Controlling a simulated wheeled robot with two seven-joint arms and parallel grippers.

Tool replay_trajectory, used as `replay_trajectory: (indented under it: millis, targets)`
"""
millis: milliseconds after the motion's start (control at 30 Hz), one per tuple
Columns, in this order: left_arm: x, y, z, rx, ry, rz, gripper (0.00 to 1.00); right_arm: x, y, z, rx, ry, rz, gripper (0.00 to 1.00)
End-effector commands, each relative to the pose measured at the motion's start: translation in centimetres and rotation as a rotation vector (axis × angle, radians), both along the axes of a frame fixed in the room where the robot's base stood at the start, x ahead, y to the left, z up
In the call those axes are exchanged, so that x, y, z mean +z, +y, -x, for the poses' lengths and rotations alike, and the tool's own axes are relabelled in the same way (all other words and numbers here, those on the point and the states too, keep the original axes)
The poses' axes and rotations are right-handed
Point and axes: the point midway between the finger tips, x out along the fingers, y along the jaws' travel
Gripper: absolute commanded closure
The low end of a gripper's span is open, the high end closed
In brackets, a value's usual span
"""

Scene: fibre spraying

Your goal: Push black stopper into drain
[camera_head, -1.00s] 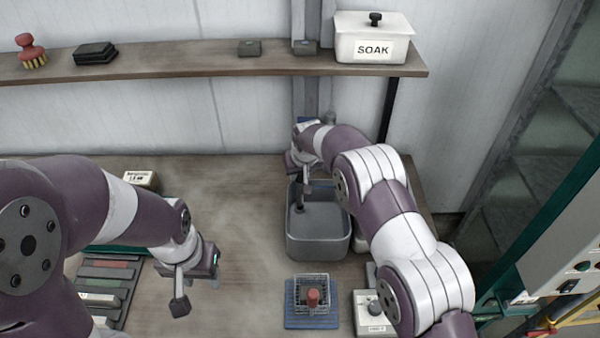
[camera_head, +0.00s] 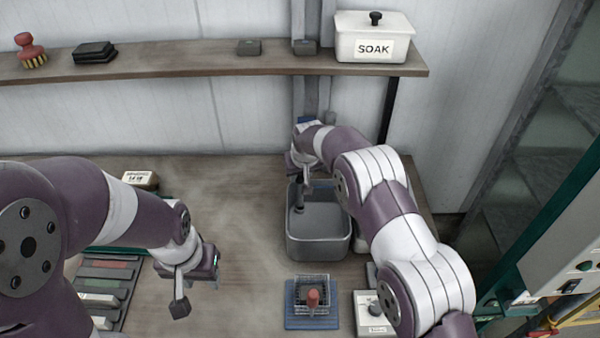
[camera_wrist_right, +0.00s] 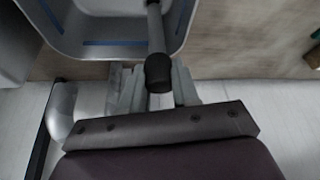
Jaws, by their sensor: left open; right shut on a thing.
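In the right wrist view my fingers (camera_wrist_right: 158,92) close around a grey rod with a black rounded end (camera_wrist_right: 158,72); the rod runs toward the basin (camera_wrist_right: 105,50). I cannot make out the drain, nor whether the piece touches the basin floor. My left gripper (camera_head: 180,290) is open and empty above the table, left of the basin.
A blue tray (camera_head: 290,318) with a wire basket and a red-topped item stands in front of the basin. A rack of strips (camera_head: 108,272) lies at left. The shelf (camera_head: 190,62) runs behind. The table between is clear.

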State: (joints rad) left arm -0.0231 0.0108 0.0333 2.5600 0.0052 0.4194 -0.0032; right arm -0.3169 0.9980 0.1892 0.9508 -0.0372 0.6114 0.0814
Motion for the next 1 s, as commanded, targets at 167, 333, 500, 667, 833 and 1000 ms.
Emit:
replay_trajectory:
  millis: [167,333,500,667,833,1000]
  targets:
    - [-0.5,0.0,0.0,0.0,0.0,0.0,0.57,-0.6,0.0,0.0,0.0,-0.001,0.0,1.0]
    - [-0.8,0.0,0.0,0.0,0.0,0.0,0.57,-1.0,0.0,0.0,0.0,-0.001,0.0,1.0]
    - [-1.1,0.0,0.0,0.0,0.0,0.0,0.57,-1.4,0.0,0.0,0.0,-0.001,0.0,1.0]
    - [-1.4,0.0,0.0,0.0,0.0,0.0,0.57,-1.8,0.0,0.0,0.0,-0.001,0.0,1.0]
    - [-1.8,0.0,0.0,0.0,0.0,0.0,0.57,-2.2,0.0,0.0,0.0,-0.001,0.0,1.0]
    - [-1.9,0.0,0.0,0.0,0.0,0.0,0.57,-2.4,0.0,0.0,0.0,-0.001,0.0,0.6]
